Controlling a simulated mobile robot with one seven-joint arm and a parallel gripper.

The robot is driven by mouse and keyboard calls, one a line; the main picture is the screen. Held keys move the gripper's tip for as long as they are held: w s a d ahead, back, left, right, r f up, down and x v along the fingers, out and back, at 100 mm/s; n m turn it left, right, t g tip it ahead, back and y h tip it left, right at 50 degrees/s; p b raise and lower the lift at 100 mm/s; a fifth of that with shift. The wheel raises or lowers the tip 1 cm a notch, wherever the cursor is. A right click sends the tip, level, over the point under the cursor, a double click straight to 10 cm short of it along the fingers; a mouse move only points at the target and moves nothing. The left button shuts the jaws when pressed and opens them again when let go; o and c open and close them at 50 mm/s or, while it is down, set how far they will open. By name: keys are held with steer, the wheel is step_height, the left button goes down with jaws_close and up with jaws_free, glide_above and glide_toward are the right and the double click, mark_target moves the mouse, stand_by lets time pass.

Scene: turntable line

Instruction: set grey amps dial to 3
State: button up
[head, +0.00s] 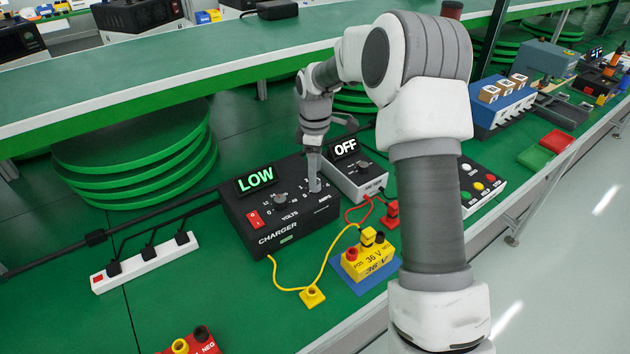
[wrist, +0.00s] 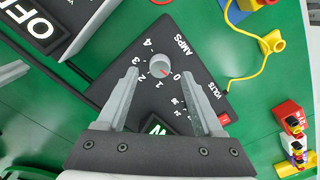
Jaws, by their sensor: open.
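The black charger (head: 270,232) stands on the green bench with its LOW display (head: 254,179) lit green. My gripper (head: 314,187) points down over its AMPS side and hides the amps dial in the head view. My gripper (wrist: 159,75) is open there, one finger on each side of the dial's near edge, with gaps. The dial's 3 lies beyond the left fingertip. A VOLTS knob (head: 280,199) is left of my gripper.
A grey box with an OFF display (head: 345,148) stands close behind right of the charger. A yellow battery block (head: 367,258), a loose yellow cable (head: 326,262) and a red switch (head: 254,219) are near. A white power strip (head: 146,263) lies left.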

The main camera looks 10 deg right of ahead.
steer(key=shift+f, duration=1.55)
jaws_close()
